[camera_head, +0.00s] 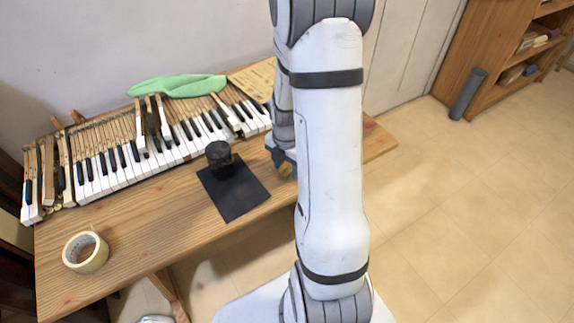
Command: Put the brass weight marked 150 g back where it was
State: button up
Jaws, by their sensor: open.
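My gripper (283,158) is mostly hidden behind my own white arm, low over the right part of the wooden table. Its jaws are open. A small yellow-brown patch shows just beneath it; I cannot tell whether this is a brass weight. No marking of 150 g can be read anywhere. A dark round object (218,156) stands at the back edge of a black mat (238,198), to the left of my gripper and apart from it.
A piano keyboard (118,172) with several raised or loose keys lies along the back of the wooden table (160,222). A green cloth (178,86) and a paper sheet (256,80) lie behind it. A tape roll (86,252) sits front left. The table between tape and mat is clear.

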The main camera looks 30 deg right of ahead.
aim_at(286, 169)
notch_tip(286, 169, up, 11)
jog(key=s+a+r+m+t, duration=0.1)
jog(key=s+a+r+m, duration=0.4)
jog(key=m, duration=0.6)
jog(key=s+a+r+m+t, duration=0.1)
jog(key=s+a+r+m, duration=0.4)
jog(key=m, duration=0.7)
jog(key=s+a, duration=0.2)
jog(key=shift+s+a+r+t, duration=0.25)
jog(key=shift+s+t, duration=0.05)
